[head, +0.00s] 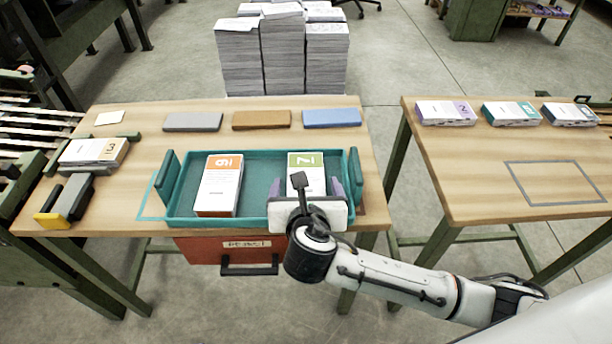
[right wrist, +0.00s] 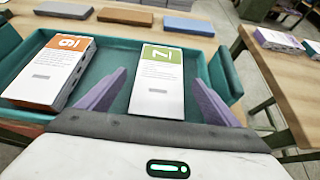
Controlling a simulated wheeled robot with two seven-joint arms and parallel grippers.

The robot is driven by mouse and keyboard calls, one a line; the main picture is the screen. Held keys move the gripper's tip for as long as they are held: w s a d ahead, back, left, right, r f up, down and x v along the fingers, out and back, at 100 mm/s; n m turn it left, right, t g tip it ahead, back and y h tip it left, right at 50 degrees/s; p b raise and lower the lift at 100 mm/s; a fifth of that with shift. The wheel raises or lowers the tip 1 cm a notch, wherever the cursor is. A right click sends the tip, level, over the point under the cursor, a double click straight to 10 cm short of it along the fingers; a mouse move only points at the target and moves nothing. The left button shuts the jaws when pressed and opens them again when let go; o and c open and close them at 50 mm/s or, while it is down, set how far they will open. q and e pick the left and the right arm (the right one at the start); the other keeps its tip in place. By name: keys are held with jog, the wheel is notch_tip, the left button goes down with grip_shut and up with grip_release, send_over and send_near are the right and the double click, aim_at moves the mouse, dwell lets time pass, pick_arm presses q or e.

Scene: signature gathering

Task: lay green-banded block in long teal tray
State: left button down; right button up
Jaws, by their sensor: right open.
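The green-banded block (head: 308,172) lies in the right part of the long teal tray (head: 263,156), its printed face up. It also shows in the right wrist view (right wrist: 158,82), between the purple fingers of my right gripper (right wrist: 166,100). The fingers are open, with a gap on each side of the block. In the head view my right gripper (head: 308,192) is over the right end of the tray and hides the block's near end. An orange-banded block (head: 219,184) lies in the tray to the left. My left gripper is not in view.
A block with a tan band (head: 94,151) lies at the table's left, by a grey and yellow tool (head: 66,200). Grey (head: 193,122), brown (head: 261,120) and blue (head: 332,118) slabs line the back. A right table (head: 470,160) holds more banded blocks (head: 446,112). A red drawer (head: 225,250) is below.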

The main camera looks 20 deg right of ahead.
jog(key=v, duration=0.6)
jog(key=shift+s+p, duration=0.35)
jog(key=shift+p, duration=0.1)
